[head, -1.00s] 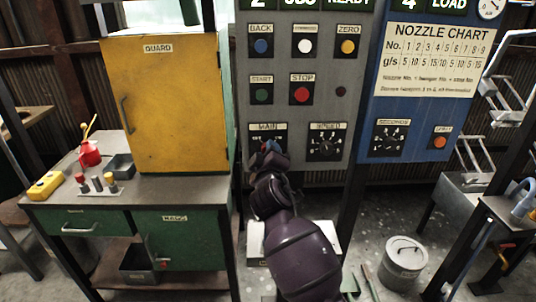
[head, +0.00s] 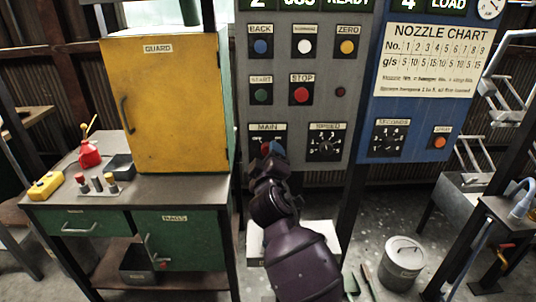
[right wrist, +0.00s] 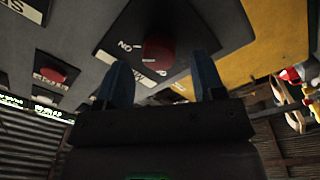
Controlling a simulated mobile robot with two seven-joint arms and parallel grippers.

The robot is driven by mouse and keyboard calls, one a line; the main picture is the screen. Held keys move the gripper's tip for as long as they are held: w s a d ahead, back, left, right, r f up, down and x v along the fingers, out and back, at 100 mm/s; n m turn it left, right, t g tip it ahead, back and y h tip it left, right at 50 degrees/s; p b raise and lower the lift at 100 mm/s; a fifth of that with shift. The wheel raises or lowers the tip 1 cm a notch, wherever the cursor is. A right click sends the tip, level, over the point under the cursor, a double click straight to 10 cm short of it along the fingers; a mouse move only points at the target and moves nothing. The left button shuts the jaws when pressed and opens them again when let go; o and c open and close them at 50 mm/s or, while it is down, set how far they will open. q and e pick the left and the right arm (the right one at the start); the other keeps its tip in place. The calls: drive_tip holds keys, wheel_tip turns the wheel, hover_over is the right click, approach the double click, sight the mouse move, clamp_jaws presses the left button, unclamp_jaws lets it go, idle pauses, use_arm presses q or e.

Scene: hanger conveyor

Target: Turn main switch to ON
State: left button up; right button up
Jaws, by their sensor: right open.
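The main switch is a red knob on a dark plate under the MAIN label (head: 265,127) on the grey panel. In the head view my right gripper (head: 272,150) is in front of it and hides most of the plate. In the right wrist view the red knob (right wrist: 158,52) shows upside down, with ON lettering beside it. My right gripper (right wrist: 162,66) is open, its two blue fingers pointing at the panel on either side of the knob's line. Whether they touch the knob I cannot tell. My left gripper is not in view.
A SPEED dial (head: 325,147) sits right of the switch, with the red STOP button (head: 301,95) above. A yellow guard box (head: 170,105) stands left on a green workbench (head: 95,222). A lidded bucket (head: 404,262) stands on the floor at right.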

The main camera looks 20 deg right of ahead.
drive_tip(key=v, duration=0.8)
drive_tip(key=shift+s, duration=0.4)
drive_tip(key=shift+a, duration=0.1)
drive_tip(key=s+d+f+m+g+y, duration=0.1)
drive_tip(key=s+d+f+m+y, duration=0.2)
drive_tip(key=f, duration=0.5)
drive_tip(key=s+f+m+g+y, duration=0.1)
drive_tip(key=s+f+m+y, duration=0.15)
drive_tip(key=s+f, duration=0.45)
drive_tip(key=s+d+f+g, duration=0.2)
drive_tip(key=s+d+f, duration=0.1)
drive_tip(key=s+f, duration=0.4)
drive_tip(key=s+d+f+m+g, duration=0.1)
drive_tip(key=s+d+f+g, duration=0.2)
drive_tip(key=s+f, duration=0.5)
drive_tip(key=s+d, duration=0.1)
drive_tip(key=s, duration=0.1)
drive_tip(key=shift+s+d, duration=0.2)
drive_tip(key=shift+s, duration=0.2)
